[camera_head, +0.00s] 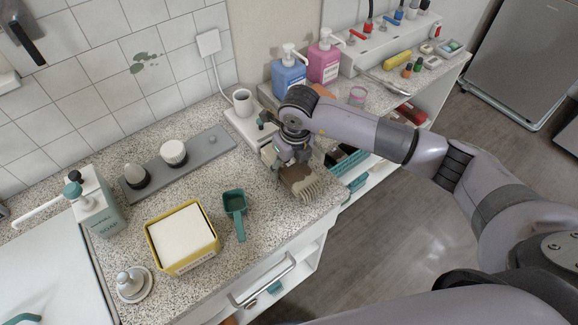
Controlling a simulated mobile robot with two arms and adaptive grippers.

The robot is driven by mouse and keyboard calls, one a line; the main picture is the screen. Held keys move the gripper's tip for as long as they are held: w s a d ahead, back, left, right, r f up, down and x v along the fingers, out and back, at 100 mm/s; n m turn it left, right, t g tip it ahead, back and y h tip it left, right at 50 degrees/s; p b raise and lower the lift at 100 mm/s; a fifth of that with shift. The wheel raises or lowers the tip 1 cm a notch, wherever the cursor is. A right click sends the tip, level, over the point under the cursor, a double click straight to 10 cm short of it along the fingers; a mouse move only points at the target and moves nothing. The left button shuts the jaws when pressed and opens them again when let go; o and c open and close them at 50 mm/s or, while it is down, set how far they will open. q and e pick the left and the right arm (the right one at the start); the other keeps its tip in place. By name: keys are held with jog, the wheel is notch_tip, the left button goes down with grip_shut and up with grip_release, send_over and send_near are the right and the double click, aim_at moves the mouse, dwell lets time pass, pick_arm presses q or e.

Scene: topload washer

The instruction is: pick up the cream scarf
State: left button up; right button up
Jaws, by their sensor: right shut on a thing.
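The cream scarf (306,189) appears as a small bundle, brown-beige on top with a paler, fringe-like lower edge. It is at the right end of the speckled counter. My right gripper (291,164) comes down over it from the right and is shut on its upper part. The fingers and arm hide some of the bundle, and I cannot tell whether it still touches the counter. My left gripper is out of view.
A teal scoop (235,209) and a yellow box with a white top (182,236) stand to the left. A white mug (243,102), blue bottle (288,76) and pink bottle (325,60) stand behind. The counter between scoop and bundle is clear.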

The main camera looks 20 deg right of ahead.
jog(key=c, duration=0.5)
jog(key=shift+c, duration=0.2)
jog(key=shift+r, duration=0.2)
